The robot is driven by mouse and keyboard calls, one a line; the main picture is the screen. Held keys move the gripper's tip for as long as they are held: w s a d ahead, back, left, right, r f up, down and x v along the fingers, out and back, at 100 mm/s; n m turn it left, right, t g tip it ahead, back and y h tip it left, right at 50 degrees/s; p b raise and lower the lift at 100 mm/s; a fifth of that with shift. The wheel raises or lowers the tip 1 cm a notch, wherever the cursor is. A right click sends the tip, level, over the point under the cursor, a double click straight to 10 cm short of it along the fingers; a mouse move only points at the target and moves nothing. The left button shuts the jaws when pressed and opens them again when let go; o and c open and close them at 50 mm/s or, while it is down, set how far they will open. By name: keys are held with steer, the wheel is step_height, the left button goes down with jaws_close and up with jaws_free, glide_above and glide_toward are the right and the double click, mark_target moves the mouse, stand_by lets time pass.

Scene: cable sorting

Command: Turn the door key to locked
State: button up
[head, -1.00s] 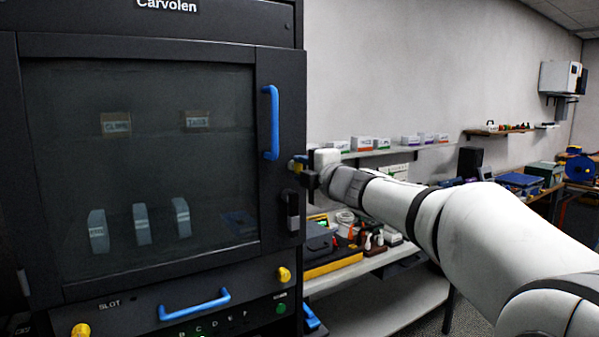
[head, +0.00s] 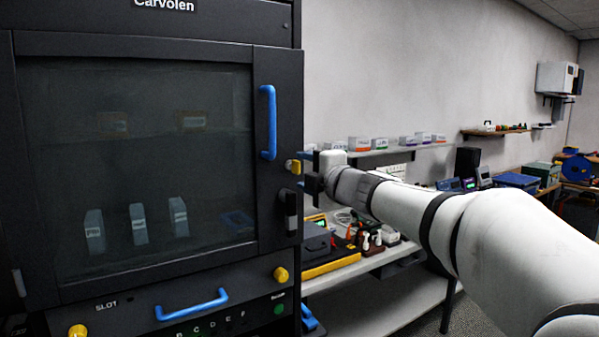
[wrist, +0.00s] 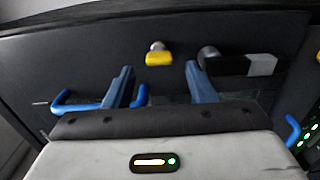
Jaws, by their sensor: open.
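The door key has a yellow grip (head: 293,166) and sits at the right edge of the dark cabinet door (head: 268,60). In the wrist view the yellow grip (wrist: 158,59) lies ahead of my fingers, its long side roughly parallel to the blue door handle. My gripper (head: 306,170) is just right of the key in the head view. In the wrist view my gripper (wrist: 160,82) is open, with one blue finger on each side of the key's line and nothing between them. The fingers look apart from the key.
The blue door handle (head: 268,122) is above the key and a black latch (head: 290,211) is below it. A blue drawer handle (head: 192,304) and yellow knobs (head: 281,274) are lower down. Shelves with boxes (head: 359,144) and tools stand right of the cabinet.

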steer(key=v, duration=0.5)
steer(key=shift+s+d, duration=0.1)
steer(key=shift+s, duration=0.05)
steer(key=s+d+f+m+g+h, duration=0.2)
steer(key=s+d+f+m+h, duration=0.35)
steer(key=d+f+m, duration=0.3)
steer(key=s+d+f+m+g+h, duration=0.2)
steer(key=s+d+f+m+h, duration=0.2)
steer(key=d+f+m+h, duration=0.45)
steer(key=s+a+f+m+g+y, duration=0.1)
steer(key=s+f+m+g, duration=0.3)
steer(key=s+f, duration=0.4)
steer(key=s+a+f+m+g+y, duration=0.2)
steer(key=s+f+m+g+y, duration=0.1)
steer(key=s+f, duration=0.5)
steer(key=shift+s+a+m+g, duration=0.3)
steer(key=shift+s+m+g, duration=0.3)
steer(key=shift+s, duration=0.45)
